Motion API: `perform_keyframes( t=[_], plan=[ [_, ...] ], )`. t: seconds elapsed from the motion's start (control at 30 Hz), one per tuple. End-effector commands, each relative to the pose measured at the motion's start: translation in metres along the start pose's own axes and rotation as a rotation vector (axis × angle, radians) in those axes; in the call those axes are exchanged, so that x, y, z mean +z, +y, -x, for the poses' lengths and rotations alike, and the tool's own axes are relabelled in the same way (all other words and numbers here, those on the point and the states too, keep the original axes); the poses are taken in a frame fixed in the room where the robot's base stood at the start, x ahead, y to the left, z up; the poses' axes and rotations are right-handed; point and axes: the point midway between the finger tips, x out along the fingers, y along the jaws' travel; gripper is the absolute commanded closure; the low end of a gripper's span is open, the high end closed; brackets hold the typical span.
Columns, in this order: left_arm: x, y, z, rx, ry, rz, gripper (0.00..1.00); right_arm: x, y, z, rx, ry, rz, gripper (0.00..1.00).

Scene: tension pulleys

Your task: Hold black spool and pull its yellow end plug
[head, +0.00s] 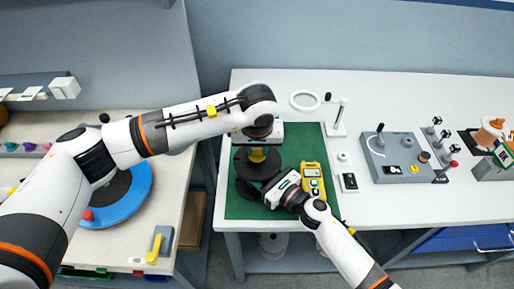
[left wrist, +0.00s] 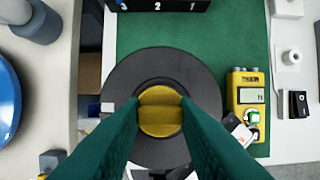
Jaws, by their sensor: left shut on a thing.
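The black spool (head: 243,168) stands on the green mat (head: 238,208) with its round flange facing up. It fills the middle of the left wrist view (left wrist: 128,80). The yellow end plug (left wrist: 160,122) sits at the spool's centre and also shows in the head view (head: 257,155). My left gripper (left wrist: 160,104) comes from above, with its two green fingers shut on opposite sides of the plug. My right gripper (head: 264,187) reaches in from the lower right to the spool's side. Its fingertips are hidden, so I cannot tell whether they grip the spool.
A yellow meter (head: 313,180) lies right of the spool, close to my right gripper. A grey control box (head: 392,158) and a magnifier stand (head: 337,120) are farther right. A blue disc (head: 135,198) lies on the left bench, across a gap.

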Motion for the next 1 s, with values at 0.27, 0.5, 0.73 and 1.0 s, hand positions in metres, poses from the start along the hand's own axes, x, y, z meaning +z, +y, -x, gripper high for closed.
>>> perform_keyframes(
  t=[0.27,0.5,0.73,1.0],
  plan=[
    [0.002,0.0,0.005,0.0,-0.001,0.0,0.93,0.001,0.0,0.0,0.0,-0.001,-0.001,0.72],
    [0.003,0.0,0.01,0.0,-0.001,0.0,0.93,0.001,0.0,0.0,0.0,-0.001,-0.001,0.72],
    [0.004,0.0,0.015,-0.001,0.0,0.0,0.93,0.001,0.0,0.0,0.0,-0.002,-0.001,0.72],
    [0.004,0.0,0.017,0.0,0.0,0.0,0.93,0.001,0.0,0.0,-0.001,-0.002,-0.001,0.72]
  ],
)
